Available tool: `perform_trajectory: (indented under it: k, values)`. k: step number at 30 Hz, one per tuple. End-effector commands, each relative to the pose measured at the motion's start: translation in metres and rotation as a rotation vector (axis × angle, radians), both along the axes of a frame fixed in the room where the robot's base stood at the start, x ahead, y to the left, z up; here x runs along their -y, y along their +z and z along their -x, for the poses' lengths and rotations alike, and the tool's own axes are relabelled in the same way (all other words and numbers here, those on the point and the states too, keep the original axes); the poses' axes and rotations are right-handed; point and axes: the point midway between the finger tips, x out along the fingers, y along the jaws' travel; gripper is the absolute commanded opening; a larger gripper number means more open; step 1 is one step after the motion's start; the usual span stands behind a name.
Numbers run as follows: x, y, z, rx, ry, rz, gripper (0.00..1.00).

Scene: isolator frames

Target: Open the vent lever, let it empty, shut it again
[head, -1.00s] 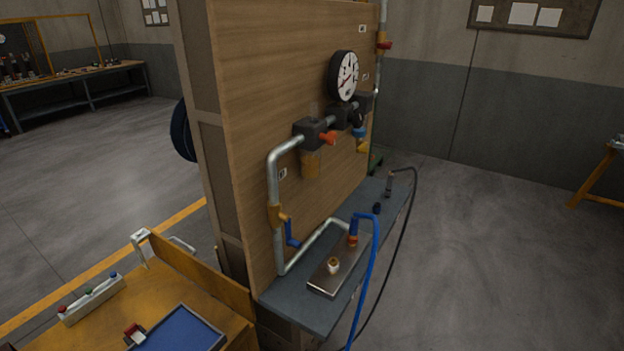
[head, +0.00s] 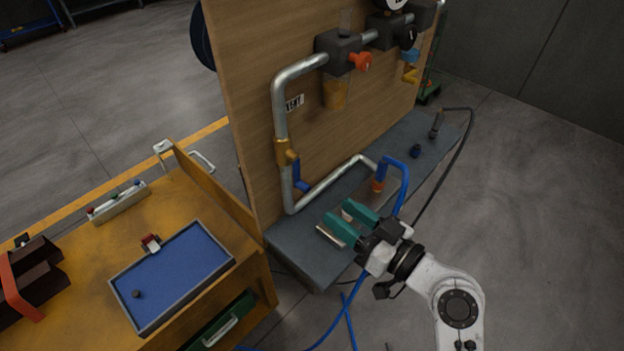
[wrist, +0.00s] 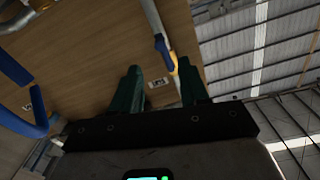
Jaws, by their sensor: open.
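The vent lever (head: 300,175) is a blue handle on a brass valve (head: 286,153) in the left vertical pipe of the wooden panel. It points down beside the pipe, close to it. A VENT label (head: 293,103) is above it. My gripper (head: 337,210) has teal fingers, spread and empty, in front of the panel over the grey shelf, lower right of the lever and apart from it. In the wrist view, the blue lever (wrist: 162,48) shows between and beyond the fingers, with the label (wrist: 157,84) nearby. The gauge (head: 392,3) is mostly cut off at the top.
A grey shelf (head: 290,243) runs along the panel's foot. A blue hose (head: 405,180) rises from a fitting close to my gripper. An orange knob (head: 360,62) is higher on the pipe line. A yellow cart (head: 90,255) with a blue tray (head: 150,328) stands left. Floor at right is free.

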Motion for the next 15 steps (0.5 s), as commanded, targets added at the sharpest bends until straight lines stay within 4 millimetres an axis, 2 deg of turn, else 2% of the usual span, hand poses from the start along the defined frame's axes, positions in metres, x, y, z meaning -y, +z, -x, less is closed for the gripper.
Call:
perform_trajectory:
  k: [15]
  values:
    - [-0.066,0.002,-0.051,-0.003,0.002,0.004,0.44]
